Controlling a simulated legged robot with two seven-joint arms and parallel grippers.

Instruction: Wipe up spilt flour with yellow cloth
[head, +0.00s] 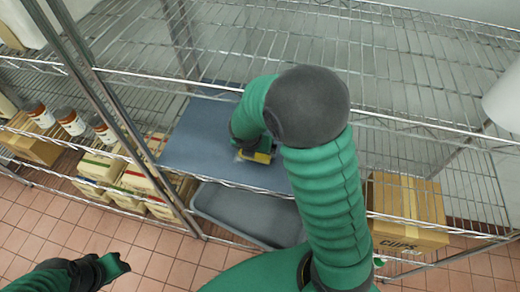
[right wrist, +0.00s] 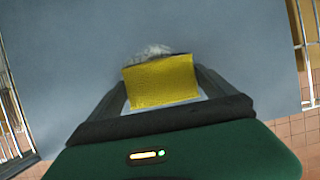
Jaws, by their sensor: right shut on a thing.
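The yellow cloth (right wrist: 160,82) is between the fingers of my right gripper (right wrist: 163,90), which is shut on it. In the head view the cloth (head: 262,157) shows as a small yellow strip below my right gripper (head: 250,150), mostly hidden by the arm. A whitish patch that looks like flour (right wrist: 152,50) lies just beyond the cloth on the blue-grey board (right wrist: 240,50). The board (head: 195,140) lies on a wire shelf. I cannot tell whether the cloth touches the board. My left gripper (head: 115,267) is low at the left, away from the shelf, apparently empty; its jaw state is unclear.
A grey bin (head: 225,212) is below the board. Several cartons (head: 105,165) and brown jars (head: 72,122) stand at the left. A cardboard box marked CUPS (head: 408,212) is at the right. Wire shelving (head: 280,40) and a metal post (head: 105,95) stand close around the arm.

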